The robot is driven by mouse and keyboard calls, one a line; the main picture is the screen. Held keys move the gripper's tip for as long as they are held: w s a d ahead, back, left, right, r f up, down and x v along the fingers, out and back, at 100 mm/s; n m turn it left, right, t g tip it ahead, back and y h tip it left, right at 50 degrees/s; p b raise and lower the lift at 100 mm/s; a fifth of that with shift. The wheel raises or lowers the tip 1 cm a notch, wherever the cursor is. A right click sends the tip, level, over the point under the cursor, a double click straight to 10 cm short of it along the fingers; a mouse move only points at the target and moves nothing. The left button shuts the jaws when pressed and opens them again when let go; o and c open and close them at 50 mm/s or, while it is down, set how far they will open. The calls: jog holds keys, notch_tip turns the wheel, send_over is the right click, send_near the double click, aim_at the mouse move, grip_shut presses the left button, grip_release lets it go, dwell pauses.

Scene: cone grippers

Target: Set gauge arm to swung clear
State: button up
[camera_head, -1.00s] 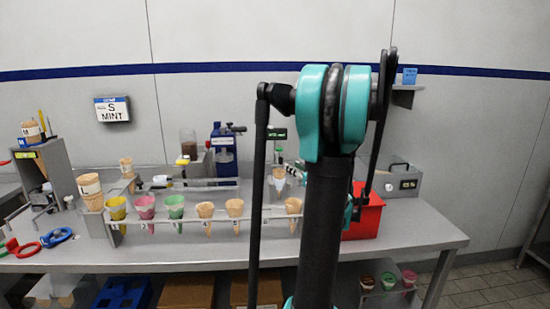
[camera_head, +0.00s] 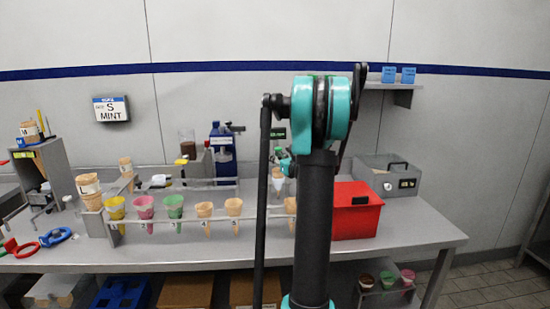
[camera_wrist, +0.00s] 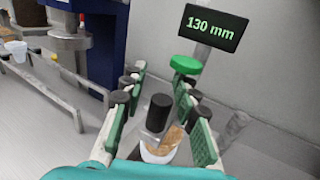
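The gauge display (camera_wrist: 213,27) reads 130 mm in green on a dark panel. It is a small dark panel in the head view (camera_head: 277,133). Below it in the wrist view is a green round knob (camera_wrist: 186,64) on a clear or pale post. A dark cylinder (camera_wrist: 158,113) stands above a cone with a white band (camera_wrist: 160,152). I cannot tell which part is the gauge arm. My gripper (camera_wrist: 163,88) is open, its green-padded fingers apart on either side of the dark cylinder. No contact is clear. In the head view my arm hides part of this area.
A blue press-like machine (camera_head: 222,150) stands just left of the gauge. A rack (camera_head: 185,217) of several numbered cones runs along the front. A red bin (camera_head: 356,208) and a grey box (camera_head: 390,177) stand right. A wall shelf (camera_head: 402,90) hangs behind.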

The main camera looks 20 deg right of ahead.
grip_shut()
jog(key=shift+d, duration=0.1)
dwell(0.4)
